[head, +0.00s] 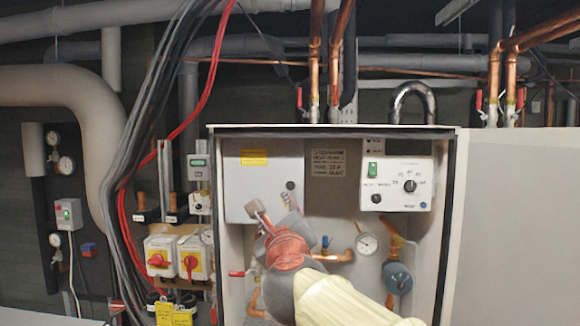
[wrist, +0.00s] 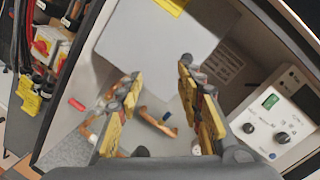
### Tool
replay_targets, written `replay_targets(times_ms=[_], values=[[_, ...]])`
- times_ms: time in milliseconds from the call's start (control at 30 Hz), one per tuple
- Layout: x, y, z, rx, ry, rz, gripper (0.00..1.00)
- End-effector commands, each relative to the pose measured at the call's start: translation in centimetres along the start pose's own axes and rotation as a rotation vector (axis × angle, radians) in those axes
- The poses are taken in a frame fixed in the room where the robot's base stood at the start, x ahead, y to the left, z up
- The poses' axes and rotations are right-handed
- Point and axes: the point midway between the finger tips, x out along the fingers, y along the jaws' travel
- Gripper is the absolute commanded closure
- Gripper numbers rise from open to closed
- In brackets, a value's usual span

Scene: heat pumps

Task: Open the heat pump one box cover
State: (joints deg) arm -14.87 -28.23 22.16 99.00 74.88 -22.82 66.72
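The box cover (head: 262,182) is a flat light-grey panel with a yellow label (head: 254,157) and a small dark round knob (head: 290,185) near its right edge. It sits upper left inside the open heat pump cabinet (head: 448,180) and looks shut. In the wrist view the cover (wrist: 160,45) fills the space ahead of my fingers. My gripper (head: 273,207) is in front of the cover's lower right part. In the wrist view my gripper (wrist: 160,78) is open, with nothing between its yellow-padded fingers. Whether a fingertip touches the cover cannot be told.
A white control panel (head: 399,184) with a green switch and knobs is right of the cover. Copper pipes, a gauge (head: 366,244) and a blue-grey pump (head: 397,277) lie below. Yellow-red switches (head: 160,256) and cables stand left of the cabinet. A pale panel (head: 515,225) extends right.

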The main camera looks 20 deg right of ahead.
Motion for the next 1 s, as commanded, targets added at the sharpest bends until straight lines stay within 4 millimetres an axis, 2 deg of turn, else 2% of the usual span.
replay_targets(times_ms=[33,100,300,467,800,1000], values=[[0.8,-1.6,1.3,0.099,0.029,-0.032,0.64],[1.4,-2.7,1.5,0.218,0.069,-0.077,0.64],[2.2,-4.0,1.2,0.391,0.13,-0.142,0.64],[3.8,-4.2,0.7,0.406,0.139,-0.15,0.64],[8.6,-4.8,0.0,0.402,0.137,-0.148,0.64],[9.7,-4.8,-0.2,0.403,0.135,-0.146,0.64]])
